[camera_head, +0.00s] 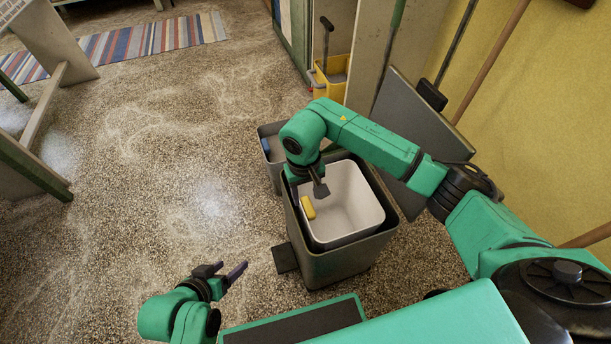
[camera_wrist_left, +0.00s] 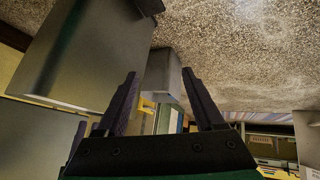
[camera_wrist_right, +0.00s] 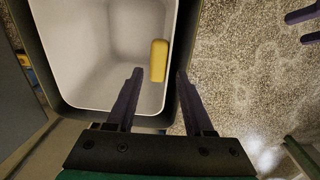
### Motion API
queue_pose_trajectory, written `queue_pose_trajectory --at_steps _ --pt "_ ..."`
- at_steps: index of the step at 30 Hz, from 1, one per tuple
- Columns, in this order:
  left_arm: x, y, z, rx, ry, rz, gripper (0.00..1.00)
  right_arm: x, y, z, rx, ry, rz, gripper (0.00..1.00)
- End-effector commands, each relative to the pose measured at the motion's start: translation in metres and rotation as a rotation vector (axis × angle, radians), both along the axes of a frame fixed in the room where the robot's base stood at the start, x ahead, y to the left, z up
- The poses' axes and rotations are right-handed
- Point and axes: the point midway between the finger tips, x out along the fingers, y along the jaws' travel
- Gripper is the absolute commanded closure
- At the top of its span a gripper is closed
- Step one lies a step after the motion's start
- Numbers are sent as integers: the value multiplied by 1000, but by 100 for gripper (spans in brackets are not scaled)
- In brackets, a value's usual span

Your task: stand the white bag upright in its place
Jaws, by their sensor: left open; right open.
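The only white bag-like thing I see is a white, open-topped liner (camera_head: 352,200) set inside a large dark grey bin (camera_head: 340,268). It also shows in the right wrist view (camera_wrist_right: 90,60). A yellow block (camera_head: 307,207) lies against its inner wall. In the right wrist view one finger of this gripper (camera_wrist_right: 160,72) is over the liner's inside and the other over the dark bin rim; contact is unclear. My left gripper (camera_head: 224,268) is open and empty, left of the bin over the floor.
A smaller grey bin (camera_head: 267,152) with a blue item stands behind the large bin. A yellow mop bucket (camera_head: 329,84) is further back. A grey panel (camera_head: 408,118) stands behind my right arm. The speckled floor (camera_head: 150,180) at left is clear.

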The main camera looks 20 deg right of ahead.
Motion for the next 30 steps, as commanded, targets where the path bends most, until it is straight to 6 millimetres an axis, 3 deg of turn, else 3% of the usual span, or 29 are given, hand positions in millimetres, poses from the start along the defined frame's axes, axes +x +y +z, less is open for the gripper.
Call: queue_pose_trajectory --at_steps 6,12,30 --pt "-19 42 33 136 196 17 30 0 1 35 -1 -2 1 48" --pt "-43 72 55 225 351 42 30 0 2 52 -1 -1 1 48" --pt "-50 79 58 244 393 48 30 0 2 54 0 0 1 48"
